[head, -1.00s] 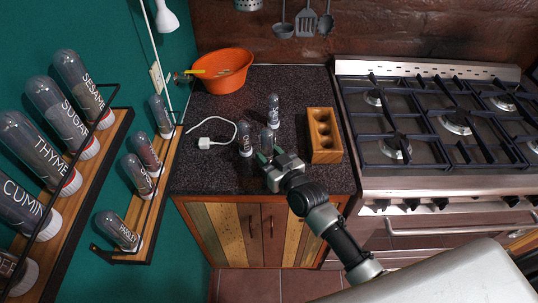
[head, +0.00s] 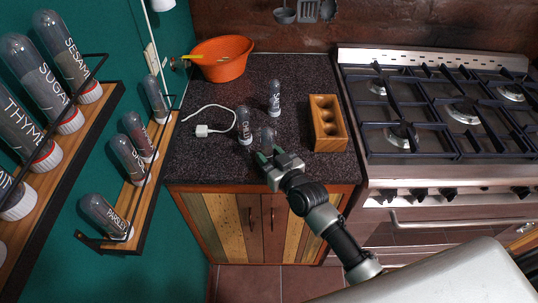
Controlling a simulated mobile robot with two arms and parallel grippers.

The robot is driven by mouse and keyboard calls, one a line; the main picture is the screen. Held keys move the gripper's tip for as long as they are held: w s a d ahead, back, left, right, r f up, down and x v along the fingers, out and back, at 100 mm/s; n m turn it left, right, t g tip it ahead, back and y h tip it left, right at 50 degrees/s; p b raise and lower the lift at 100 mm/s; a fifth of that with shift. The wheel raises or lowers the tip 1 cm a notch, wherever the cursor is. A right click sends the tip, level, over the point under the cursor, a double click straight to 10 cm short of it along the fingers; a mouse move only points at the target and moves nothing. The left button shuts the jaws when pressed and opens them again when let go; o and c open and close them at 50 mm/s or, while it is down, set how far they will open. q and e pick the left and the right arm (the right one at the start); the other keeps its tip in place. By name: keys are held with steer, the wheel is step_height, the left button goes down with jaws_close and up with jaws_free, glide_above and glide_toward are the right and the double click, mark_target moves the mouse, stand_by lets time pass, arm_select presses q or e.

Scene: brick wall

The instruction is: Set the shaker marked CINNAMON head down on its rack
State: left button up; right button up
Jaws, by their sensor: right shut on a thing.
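My right gripper (head: 267,156) is at the front of the dark counter, shut on a small clear shaker (head: 268,136) whose top shows above the fingers. Its label is hidden or too small to read. Two similar shakers stand on the counter just beyond: one to the left (head: 244,126), one farther back (head: 276,98). I cannot read CINNAMON on any of them. A wooden block (head: 320,142) with a row of round hollows stands to the right of the gripper. A narrow wall rack (head: 150,205) at the left holds several shakers, caps down. My left gripper is not in view.
A larger wall rack (head: 80,130) at far left holds big jars. An orange bowl (head: 222,62) and a white charger (head: 203,130) with cable lie on the counter. A gas stove (head: 440,170) is at the right. Counter between shakers and block is clear.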

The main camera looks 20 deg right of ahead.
steer(key=shift+f, duration=0.2)
stand_by(0.4)
steer(key=o, duration=1.1)
steer(key=shift+c, duration=0.2)
steer(key=b+v, duration=0.1)
steer(key=v, duration=0.9)
steer(key=shift+s+b, duration=0.35)
steer(key=shift+s, duration=0.05)
steer(key=shift+d, duration=0.1)
